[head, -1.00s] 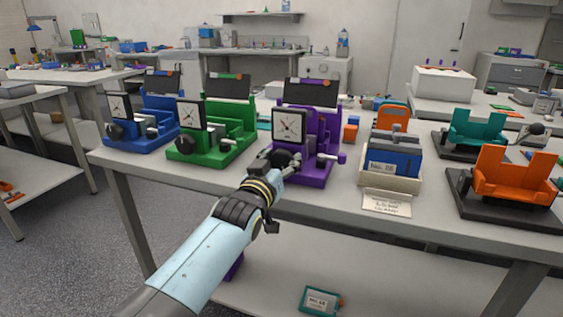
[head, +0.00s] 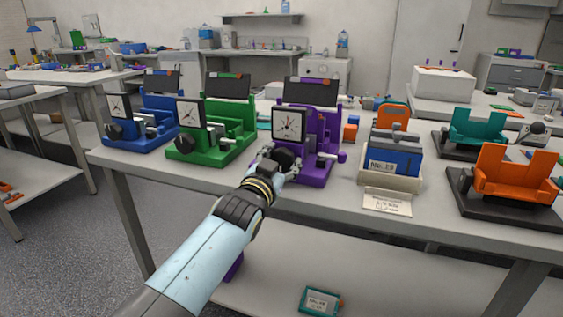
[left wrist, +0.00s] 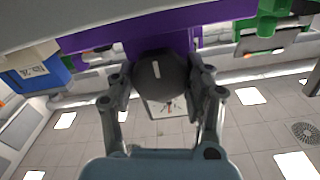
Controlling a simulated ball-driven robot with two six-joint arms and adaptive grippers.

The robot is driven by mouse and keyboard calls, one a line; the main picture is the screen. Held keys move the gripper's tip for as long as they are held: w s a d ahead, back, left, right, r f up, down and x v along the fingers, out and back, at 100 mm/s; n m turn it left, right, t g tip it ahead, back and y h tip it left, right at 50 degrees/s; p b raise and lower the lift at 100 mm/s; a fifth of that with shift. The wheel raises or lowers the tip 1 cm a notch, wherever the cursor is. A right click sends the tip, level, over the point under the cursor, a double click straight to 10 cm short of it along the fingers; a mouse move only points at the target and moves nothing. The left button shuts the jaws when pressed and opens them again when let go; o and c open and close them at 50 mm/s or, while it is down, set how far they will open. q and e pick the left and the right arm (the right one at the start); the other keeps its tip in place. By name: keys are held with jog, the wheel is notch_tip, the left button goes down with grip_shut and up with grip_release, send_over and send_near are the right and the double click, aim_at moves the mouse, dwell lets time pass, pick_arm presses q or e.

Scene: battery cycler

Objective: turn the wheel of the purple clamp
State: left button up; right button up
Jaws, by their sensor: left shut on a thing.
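The purple clamp (head: 322,140) stands on the table near its front edge, with a white dial (head: 289,124) on its front. Its black wheel (head: 285,157) sits below the dial, partly covered by my left gripper. My left gripper (head: 280,160) is shut on the wheel from the front. In the left wrist view the round black wheel (left wrist: 161,78) with a pale mark lies between the two fingers (left wrist: 162,90). The purple body (left wrist: 150,38) shows behind it. My right gripper is in no view.
A green clamp (head: 228,133) and a blue clamp (head: 160,120) stand to the left. A cream holder with blue battery (head: 395,158) and an orange cradle (head: 515,180) stand to the right. A small boxed cell (head: 321,300) lies on the lower shelf.

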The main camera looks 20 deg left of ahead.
pick_arm(q)
jog(key=shift+m, duration=1)
jog(key=o, duration=1.2)
